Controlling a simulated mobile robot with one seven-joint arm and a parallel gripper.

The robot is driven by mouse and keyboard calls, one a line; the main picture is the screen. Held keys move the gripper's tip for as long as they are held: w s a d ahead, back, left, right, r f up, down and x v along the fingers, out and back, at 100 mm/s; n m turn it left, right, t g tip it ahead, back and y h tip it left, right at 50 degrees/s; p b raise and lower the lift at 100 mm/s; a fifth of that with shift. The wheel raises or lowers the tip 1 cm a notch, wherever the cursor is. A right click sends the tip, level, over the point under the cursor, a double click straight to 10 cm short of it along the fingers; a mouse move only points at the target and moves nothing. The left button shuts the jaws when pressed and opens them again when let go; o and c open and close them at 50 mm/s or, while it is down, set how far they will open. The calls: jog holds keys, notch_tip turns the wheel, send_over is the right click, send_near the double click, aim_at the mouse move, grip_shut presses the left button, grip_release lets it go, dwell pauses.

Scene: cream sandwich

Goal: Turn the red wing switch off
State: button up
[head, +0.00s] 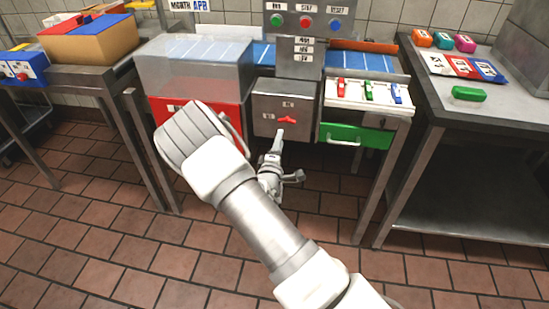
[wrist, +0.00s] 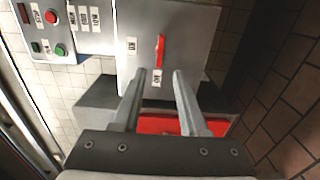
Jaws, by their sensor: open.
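The red wing switch (head: 287,119) is on the front of a grey metal box (head: 270,98) under the machine. In the head view its wing lies nearly level, with one small label above it and one to its left. The switch (wrist: 160,50) is upright in the wrist view, its lower end towards a label. My gripper (head: 279,134) is just below and in front of the switch. In the wrist view my gripper (wrist: 157,76) is open and empty, with the switch ahead between the lines of its two fingers. The fingers appear apart from the switch.
A red panel (head: 217,120) is left of the box, partly behind my arm. A green drawer (head: 356,137) with a handle is to the right, below a tray (head: 380,103) of small coloured clips. Push buttons (head: 305,22) are above. Metal tables stand on both sides.

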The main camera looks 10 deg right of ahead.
jog(key=v, duration=0.9)
jog(key=shift+p, duration=0.45)
jog(key=shift+r, duration=0.1)
